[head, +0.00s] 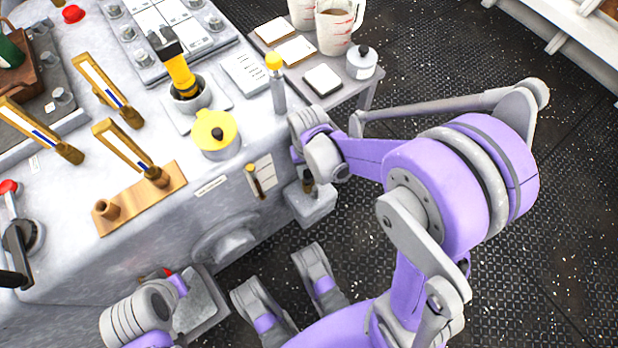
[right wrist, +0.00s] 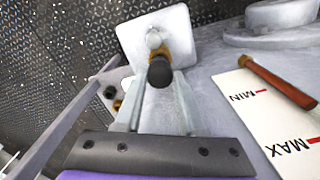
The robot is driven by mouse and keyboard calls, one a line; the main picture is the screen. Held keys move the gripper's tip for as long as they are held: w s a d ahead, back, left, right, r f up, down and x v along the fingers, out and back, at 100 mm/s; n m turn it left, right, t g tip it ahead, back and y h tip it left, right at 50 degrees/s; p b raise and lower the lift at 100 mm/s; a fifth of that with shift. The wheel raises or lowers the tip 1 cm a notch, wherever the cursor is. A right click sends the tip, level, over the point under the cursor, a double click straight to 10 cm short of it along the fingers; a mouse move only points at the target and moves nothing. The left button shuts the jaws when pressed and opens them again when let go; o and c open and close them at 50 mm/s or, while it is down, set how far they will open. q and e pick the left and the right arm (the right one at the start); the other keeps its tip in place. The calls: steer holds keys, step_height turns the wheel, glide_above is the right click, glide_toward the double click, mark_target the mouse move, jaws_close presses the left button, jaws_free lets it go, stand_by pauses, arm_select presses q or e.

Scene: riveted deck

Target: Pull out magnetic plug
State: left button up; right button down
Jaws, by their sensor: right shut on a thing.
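The magnetic plug shows in the right wrist view as a dark round knob (right wrist: 160,72) with a brass-coloured part behind it, in front of a pale square block (right wrist: 128,42). My right gripper (right wrist: 158,92) is shut on the plug. In the head view my right gripper (head: 307,180) is at the console's right side, above a grey box (head: 314,207); its wrist hides most of the plug there. My left arm (head: 140,318) is low at the console's front, beside another grey box; its fingertips cannot be made out.
The grey console (head: 240,195) carries brass levers, a yellow-capped pot (head: 215,132) and a yellow-topped stick (head: 276,80). A side shelf (head: 330,98) holds mugs and a small canister (head: 361,62). A MIN/MAX gauge plate (right wrist: 262,110) is right of the gripper. Dark deck lies open at the right.

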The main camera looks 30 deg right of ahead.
steer(key=shift+r+p, duration=1.95)
steer(key=shift+r, duration=0.95)
